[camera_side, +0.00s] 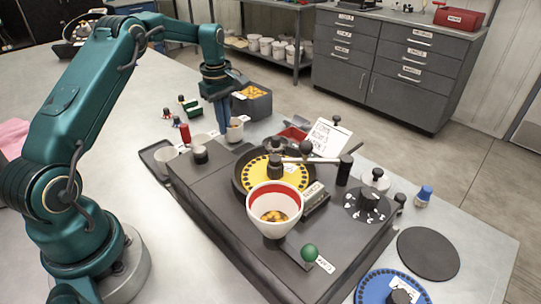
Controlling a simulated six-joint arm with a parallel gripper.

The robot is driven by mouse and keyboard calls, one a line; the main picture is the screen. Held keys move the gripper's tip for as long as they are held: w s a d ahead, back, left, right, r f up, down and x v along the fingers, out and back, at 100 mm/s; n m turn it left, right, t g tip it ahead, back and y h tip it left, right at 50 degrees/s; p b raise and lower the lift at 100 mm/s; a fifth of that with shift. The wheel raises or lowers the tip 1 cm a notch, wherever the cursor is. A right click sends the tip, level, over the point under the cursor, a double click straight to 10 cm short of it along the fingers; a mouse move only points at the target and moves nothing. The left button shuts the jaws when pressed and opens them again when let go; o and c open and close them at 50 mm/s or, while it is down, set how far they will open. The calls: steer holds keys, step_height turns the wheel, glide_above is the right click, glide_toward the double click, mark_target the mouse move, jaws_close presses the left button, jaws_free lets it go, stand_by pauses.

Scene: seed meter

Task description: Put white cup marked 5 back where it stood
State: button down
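The dark seed meter (215,205) fills the centre, with a white hopper (274,213) holding yellow seeds and a yellow plate (262,172). A grey bin (252,103) of orange pieces stands behind the cup.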

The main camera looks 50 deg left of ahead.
steer(key=shift+f, duration=0.55)
stand_by(0.4)
steer(key=c, duration=1)
jaws_free()
steer(key=shift+o, duration=0.4)
steer(key=shift+o, duration=0.8)
steer(key=shift+r, duration=0.2)
steer(key=shift+r, duration=2.85)
steer(key=shift+d, duration=0.1)
